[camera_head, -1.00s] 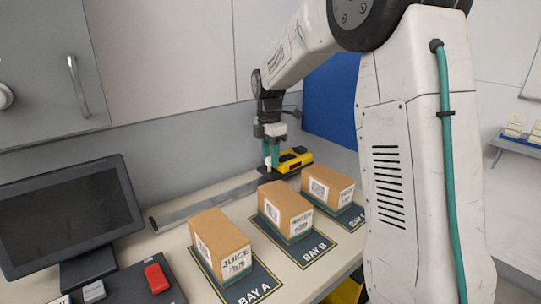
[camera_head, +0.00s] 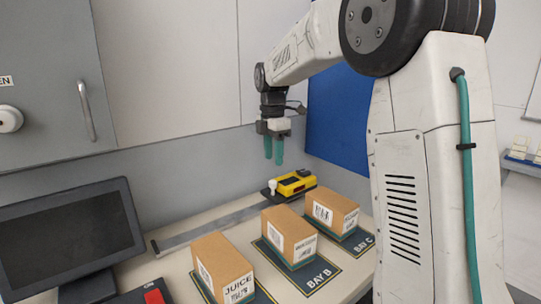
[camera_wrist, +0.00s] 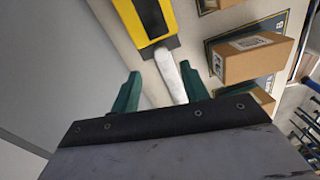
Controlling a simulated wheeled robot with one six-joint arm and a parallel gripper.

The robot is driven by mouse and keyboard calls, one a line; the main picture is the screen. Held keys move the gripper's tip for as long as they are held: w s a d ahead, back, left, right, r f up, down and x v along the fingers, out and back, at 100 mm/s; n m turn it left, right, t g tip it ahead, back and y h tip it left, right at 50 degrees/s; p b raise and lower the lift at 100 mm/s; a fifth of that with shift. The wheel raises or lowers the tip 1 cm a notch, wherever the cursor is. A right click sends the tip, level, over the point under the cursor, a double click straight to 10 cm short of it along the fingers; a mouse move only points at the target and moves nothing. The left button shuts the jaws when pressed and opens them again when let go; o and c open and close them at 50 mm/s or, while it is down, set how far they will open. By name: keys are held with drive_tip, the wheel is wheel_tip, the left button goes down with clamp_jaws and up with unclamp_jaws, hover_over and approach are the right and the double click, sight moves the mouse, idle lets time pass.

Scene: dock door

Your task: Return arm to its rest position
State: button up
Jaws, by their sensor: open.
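My gripper (camera_head: 274,150) hangs from my arm above the back of the counter, its two teal fingers apart and pointing down with nothing between them. In the wrist view my gripper (camera_wrist: 163,90) is open, with the white knob (camera_wrist: 170,78) of the slider showing below and between its fingers. The yellow and black device (camera_head: 295,183) sits on the counter at the right end of the grey rail. In the head view the white knob (camera_head: 272,187) stands upright at its left end, apart from my fingers.
Cardboard boxes stand on Bay A (camera_head: 222,268), Bay B (camera_head: 289,235) and Bay C (camera_head: 331,209) mats. A dark monitor (camera_head: 65,233) and a panel with a red button (camera_head: 154,297) are at left. A grey cabinet (camera_head: 50,60) and a blue panel (camera_head: 338,115) are behind.

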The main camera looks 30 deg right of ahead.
drive_tip(key=shift+s+f+m, duration=0.1)
drive_tip(key=shift+f+m, duration=0.1)
drive_tip(key=shift+m, duration=0.9)
drive_tip(key=s+a+m, duration=0.1)
drive_tip(key=s+m, duration=0.3)
drive_tip(key=s, duration=0.2)
drive_tip(key=s+a+f+m, duration=0.1)
drive_tip(key=s+a+m, duration=0.1)
drive_tip(key=s+m, duration=0.2)
drive_tip(key=s+a+m, duration=0.2)
drive_tip(key=s+m, duration=0.1)
drive_tip(key=s, duration=0.4)
drive_tip(key=shift+s+a+f+m, duration=0.2)
drive_tip(key=shift+s+f+m, duration=0.1)
drive_tip(key=shift+s+m, duration=0.1)
drive_tip(key=s+a+m+t, duration=0.1)
drive_tip(key=s+a+m, duration=0.1)
drive_tip(key=s, duration=0.7)
drive_tip(key=s+a+f+m+t, duration=0.1)
drive_tip(key=s+a+m, duration=0.1)
drive_tip(key=s, duration=0.7)
drive_tip(key=shift+a+f, duration=0.25)
drive_tip(key=shift+a, duration=0.05)
